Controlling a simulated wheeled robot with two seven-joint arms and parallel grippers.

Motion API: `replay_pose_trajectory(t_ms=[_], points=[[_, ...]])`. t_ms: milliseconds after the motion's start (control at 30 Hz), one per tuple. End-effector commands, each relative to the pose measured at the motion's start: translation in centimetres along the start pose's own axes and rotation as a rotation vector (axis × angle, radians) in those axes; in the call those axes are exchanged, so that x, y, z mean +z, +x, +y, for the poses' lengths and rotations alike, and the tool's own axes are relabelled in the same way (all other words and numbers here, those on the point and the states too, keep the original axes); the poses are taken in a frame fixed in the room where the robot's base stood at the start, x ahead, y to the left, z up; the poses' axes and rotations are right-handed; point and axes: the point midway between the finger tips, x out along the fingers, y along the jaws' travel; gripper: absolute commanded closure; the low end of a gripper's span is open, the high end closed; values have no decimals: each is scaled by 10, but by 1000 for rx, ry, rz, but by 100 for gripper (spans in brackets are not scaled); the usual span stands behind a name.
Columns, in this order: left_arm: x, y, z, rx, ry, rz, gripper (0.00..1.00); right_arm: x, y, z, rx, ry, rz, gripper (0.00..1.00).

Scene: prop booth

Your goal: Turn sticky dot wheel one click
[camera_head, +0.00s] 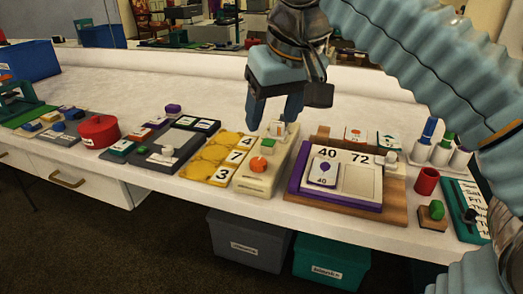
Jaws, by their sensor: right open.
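My right gripper (275,121) comes in from the upper right and points down, open, over the back end of a cream block (254,182). A small pale piece (278,129) shows between and just below its fingertips; I cannot tell whether they touch it. I cannot tell for sure which part is the sticky dot wheel. A red round lidded thing with a label (99,131) stands further left. My left gripper is not in view.
Left of the block lies a yellow board with numbers (205,160). Right of it is a wooden board (392,206) with a purple-edged 40/72 panel (360,182). A red cup (427,181) and blue and green pegs stand further right. The table behind is clear.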

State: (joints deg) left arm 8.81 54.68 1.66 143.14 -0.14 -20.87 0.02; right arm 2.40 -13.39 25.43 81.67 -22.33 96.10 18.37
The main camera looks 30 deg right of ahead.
Motion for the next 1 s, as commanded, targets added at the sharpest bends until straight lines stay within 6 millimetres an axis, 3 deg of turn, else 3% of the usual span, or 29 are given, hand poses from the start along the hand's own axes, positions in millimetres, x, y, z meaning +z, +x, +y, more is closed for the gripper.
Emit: replay_pose_trajectory(t_ms=[300,500,700,1000], points=[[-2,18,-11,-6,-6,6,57,2,75,0,2,0,-5,39],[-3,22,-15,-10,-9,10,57,1,110,0,1,-1,-4,39],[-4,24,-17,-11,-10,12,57,0,125,0,0,-1,-2,39],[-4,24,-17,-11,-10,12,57,0,126,0,0,0,-2,42]])
